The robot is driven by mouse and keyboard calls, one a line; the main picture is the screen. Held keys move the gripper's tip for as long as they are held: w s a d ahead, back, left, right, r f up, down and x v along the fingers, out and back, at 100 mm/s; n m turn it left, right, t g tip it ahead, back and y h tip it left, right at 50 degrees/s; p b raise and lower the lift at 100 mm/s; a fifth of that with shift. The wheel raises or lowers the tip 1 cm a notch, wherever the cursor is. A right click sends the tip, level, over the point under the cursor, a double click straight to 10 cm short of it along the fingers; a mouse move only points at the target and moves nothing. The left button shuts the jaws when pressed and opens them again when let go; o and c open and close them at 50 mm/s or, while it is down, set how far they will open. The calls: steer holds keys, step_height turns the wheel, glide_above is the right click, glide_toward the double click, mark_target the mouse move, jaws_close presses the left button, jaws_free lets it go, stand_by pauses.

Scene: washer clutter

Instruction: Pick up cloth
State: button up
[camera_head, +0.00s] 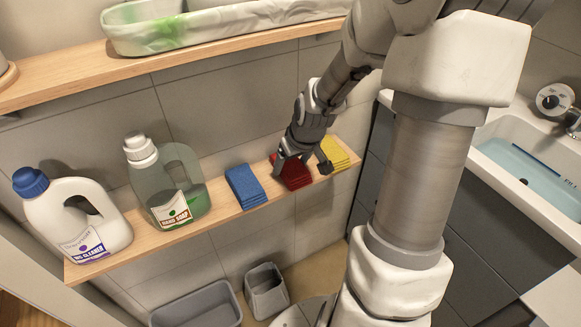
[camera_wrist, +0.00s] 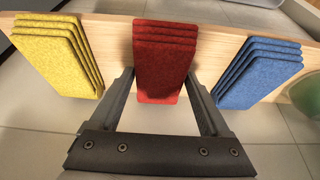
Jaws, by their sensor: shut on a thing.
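Three stacks of folded cloths lie on the lower wooden shelf: blue cloths (camera_head: 245,187), red cloths (camera_head: 293,175) and yellow cloths (camera_head: 336,154). In the wrist view the yellow stack (camera_wrist: 57,50) is at left, the red stack (camera_wrist: 163,62) in the middle and the blue stack (camera_wrist: 258,70) at right. My gripper (camera_head: 302,167) is down at the red stack, with one finger on either side of it. It is shut on red cloth, which still lies in line with the shelf. How many layers it grips is not clear.
A white cleaner bottle with a blue cap (camera_head: 78,218) and a green hand soap bottle (camera_head: 168,185) stand left on the lower shelf (camera_head: 222,208). An upper shelf (camera_head: 150,64) overhangs behind. Grey bins (camera_head: 266,290) are below. A sink (camera_head: 530,175) is at right.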

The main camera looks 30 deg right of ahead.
mark_target(294, 165)
steer(key=shift+r, duration=0.15)
steer(key=r+p, duration=0.2)
steer(key=r, duration=0.1)
steer(key=r+p, duration=0.1)
steer(key=shift+s+d+r, duration=0.15)
steer(key=shift+d+r, duration=0.1)
steer(key=shift+s+d+r+p, duration=1)
steer(key=shift+d+r+p, duration=0.05)
steer(key=shift+d, duration=0.5)
steer(key=shift+s+d+r+p, duration=1)
steer(key=shift+s+d+p, duration=0.1)
steer(key=shift+d, duration=0.4)
steer(key=shift+s+d+r+p, duration=0.95)
steer(key=shift+d+r+p, duration=0.1)
steer(key=shift+d, duration=0.5)
steer(key=o, duration=0.6)
steer(key=c, duration=0.5)
steer(key=shift+o, duration=0.2)
